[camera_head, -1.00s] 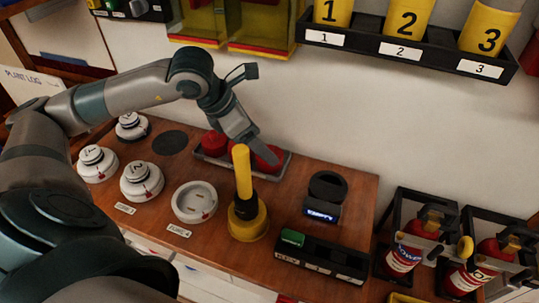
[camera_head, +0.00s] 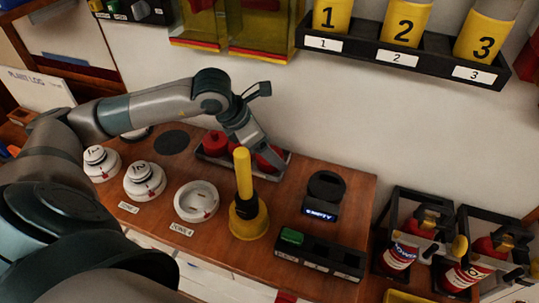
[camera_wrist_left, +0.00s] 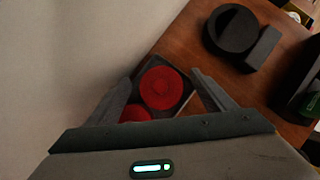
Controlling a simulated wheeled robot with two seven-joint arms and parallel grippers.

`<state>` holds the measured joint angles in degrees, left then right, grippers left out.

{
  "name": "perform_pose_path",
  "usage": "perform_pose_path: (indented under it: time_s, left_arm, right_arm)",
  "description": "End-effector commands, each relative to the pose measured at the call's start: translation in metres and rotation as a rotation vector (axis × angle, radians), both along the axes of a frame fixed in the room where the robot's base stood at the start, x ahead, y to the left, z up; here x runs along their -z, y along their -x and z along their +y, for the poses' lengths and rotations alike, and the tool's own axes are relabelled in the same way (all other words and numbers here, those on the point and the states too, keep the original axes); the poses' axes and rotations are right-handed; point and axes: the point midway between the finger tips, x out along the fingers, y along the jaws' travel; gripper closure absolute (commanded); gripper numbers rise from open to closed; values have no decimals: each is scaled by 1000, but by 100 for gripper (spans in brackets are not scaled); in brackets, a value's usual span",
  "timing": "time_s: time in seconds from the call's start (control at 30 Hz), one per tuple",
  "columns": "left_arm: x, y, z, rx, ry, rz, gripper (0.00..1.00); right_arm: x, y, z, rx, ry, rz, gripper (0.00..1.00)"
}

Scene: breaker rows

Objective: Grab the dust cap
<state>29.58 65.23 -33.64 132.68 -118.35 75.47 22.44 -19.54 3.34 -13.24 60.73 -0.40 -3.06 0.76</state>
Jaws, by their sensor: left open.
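The left red cap (camera_head: 214,142) shows clearly in the head view; the right red cap (camera_head: 263,163) is partly hidden by my left gripper (camera_head: 274,163). In the left wrist view, the open fingers (camera_wrist_left: 162,78) stand either side of one red cap (camera_wrist_left: 162,88), with the gripper above it. I cannot tell that they touch it. The other red cap (camera_wrist_left: 134,114) is partly hidden by the gripper body. My right gripper is not in view.
A yellow tool (camera_head: 248,217) with an upright handle stands in front of the tray. A black round holder (camera_head: 326,188) is to the right, with a black box (camera_head: 320,257) before it. White detectors (camera_head: 144,181) and an empty white base (camera_head: 196,202) are left. The wall rises close behind.

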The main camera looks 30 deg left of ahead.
Motion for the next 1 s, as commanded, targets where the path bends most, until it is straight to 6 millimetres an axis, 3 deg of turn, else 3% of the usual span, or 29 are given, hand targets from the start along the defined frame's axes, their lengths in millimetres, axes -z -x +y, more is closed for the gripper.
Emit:
perform_pose_path:
  time_s: [0.2, 0.37, 0.4, 1.0]
  left_arm:
    - [0, 0, 0, 0, 0, 0, 26]
    - [0, 0, 0, 0, 0, 0, 64]
    - [0, 0, 0, 0, 0, 0, 67]
    - [-8, -5, 6, -2, -1, -1, 67]
  right_arm:
    - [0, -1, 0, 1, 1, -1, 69]
    - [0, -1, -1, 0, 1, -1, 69]
    - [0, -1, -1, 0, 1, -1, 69]
    - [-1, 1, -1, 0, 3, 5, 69]
